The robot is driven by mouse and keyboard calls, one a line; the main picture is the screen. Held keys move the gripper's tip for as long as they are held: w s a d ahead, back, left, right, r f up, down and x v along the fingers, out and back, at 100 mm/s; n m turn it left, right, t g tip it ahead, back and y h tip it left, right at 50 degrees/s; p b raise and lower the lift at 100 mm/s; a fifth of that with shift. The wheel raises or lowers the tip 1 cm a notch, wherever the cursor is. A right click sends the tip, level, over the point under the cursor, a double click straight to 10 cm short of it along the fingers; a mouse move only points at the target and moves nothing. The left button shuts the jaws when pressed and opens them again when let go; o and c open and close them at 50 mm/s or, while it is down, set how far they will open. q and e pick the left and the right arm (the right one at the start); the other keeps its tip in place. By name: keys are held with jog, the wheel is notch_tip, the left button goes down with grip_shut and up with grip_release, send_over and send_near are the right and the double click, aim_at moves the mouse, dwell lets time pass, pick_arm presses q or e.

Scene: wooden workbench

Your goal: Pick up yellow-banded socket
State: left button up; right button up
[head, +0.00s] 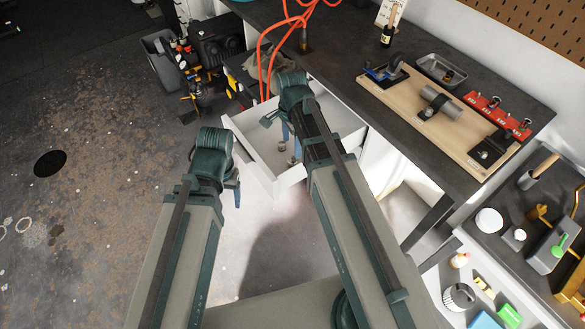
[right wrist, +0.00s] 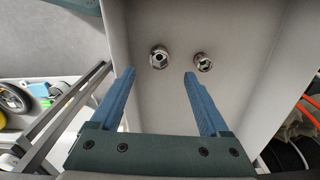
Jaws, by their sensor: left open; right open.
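Two shiny metal sockets lie in an open white drawer (head: 262,166). In the right wrist view, the left socket (right wrist: 159,57) is just beyond and between the fingertips of my right gripper (right wrist: 160,74). The other socket (right wrist: 203,62) is just right of the right fingertip. No yellow band can be made out on either. In the head view, my right gripper (head: 288,134) points down into the drawer, open and empty, its arm hiding part of the drawer. My left gripper (head: 237,192) is open, outside the drawer at its front left.
The drawer walls (right wrist: 122,30) stand close around my right gripper. Right of the drawer, the dark workbench (head: 340,40) carries a wooden board (head: 405,105) with a red socket rail (head: 497,113). Orange cables (head: 262,60) hang behind the drawer.

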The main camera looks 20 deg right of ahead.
jog(key=b, duration=0.3)
send_over(293, 160)
jog(key=f, duration=0.4)
jog(key=shift+s+a, duration=0.3)
notch_tip(293, 160, down, 5)
jog(key=b, duration=0.5)
jog(key=shift+d+f, duration=0.15)
jog(key=shift+f, duration=0.05)
jog(key=shift+r, duration=0.1)
grip_shut()
